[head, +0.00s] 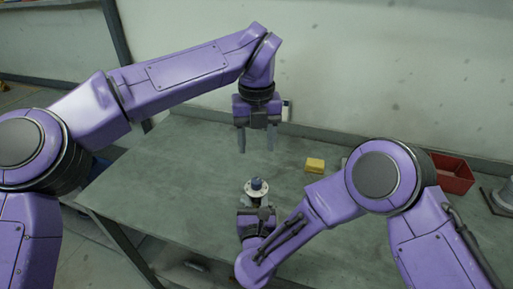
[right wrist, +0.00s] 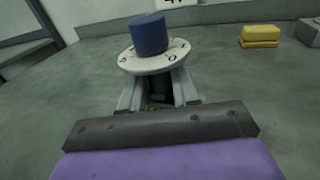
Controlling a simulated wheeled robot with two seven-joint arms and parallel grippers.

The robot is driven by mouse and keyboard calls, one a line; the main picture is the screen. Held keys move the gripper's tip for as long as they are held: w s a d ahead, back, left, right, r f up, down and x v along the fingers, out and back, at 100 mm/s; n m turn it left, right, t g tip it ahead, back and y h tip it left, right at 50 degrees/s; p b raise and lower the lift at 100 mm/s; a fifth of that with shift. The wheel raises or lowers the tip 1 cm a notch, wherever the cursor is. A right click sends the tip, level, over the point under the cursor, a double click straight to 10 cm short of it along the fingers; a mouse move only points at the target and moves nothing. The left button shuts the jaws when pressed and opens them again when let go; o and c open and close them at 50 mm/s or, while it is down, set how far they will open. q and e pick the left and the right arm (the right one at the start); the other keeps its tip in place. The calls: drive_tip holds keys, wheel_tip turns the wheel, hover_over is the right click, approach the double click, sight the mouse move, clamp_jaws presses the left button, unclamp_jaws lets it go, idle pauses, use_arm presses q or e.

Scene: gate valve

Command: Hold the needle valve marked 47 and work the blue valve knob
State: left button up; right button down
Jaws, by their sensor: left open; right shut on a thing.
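The needle valve (head: 250,190) stands upright near the front edge of the bench, with a round pale flange and the blue knob (head: 257,183) on top. In the right wrist view the knob (right wrist: 149,34) sits above the marked white disc (right wrist: 154,57). My right gripper (head: 256,208) is shut on the valve's body below the disc; the jaws show at both sides of it in the right wrist view (right wrist: 158,100). My left gripper (head: 257,141) is open and empty, pointing down above and behind the valve, apart from it. A white tag with partly cut-off figures (right wrist: 172,3) shows behind the knob.
The grey bench (head: 150,190) is largely clear to the left of the valve. A yellow block (head: 315,165) lies to the right, also in the right wrist view (right wrist: 260,36). A red bin (head: 452,173) stands at the far right, beyond my right arm. A wall closes the back.

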drive_tip(key=c, duration=0.7)
unclamp_jaws()
drive_tip(key=shift+c, duration=0.2)
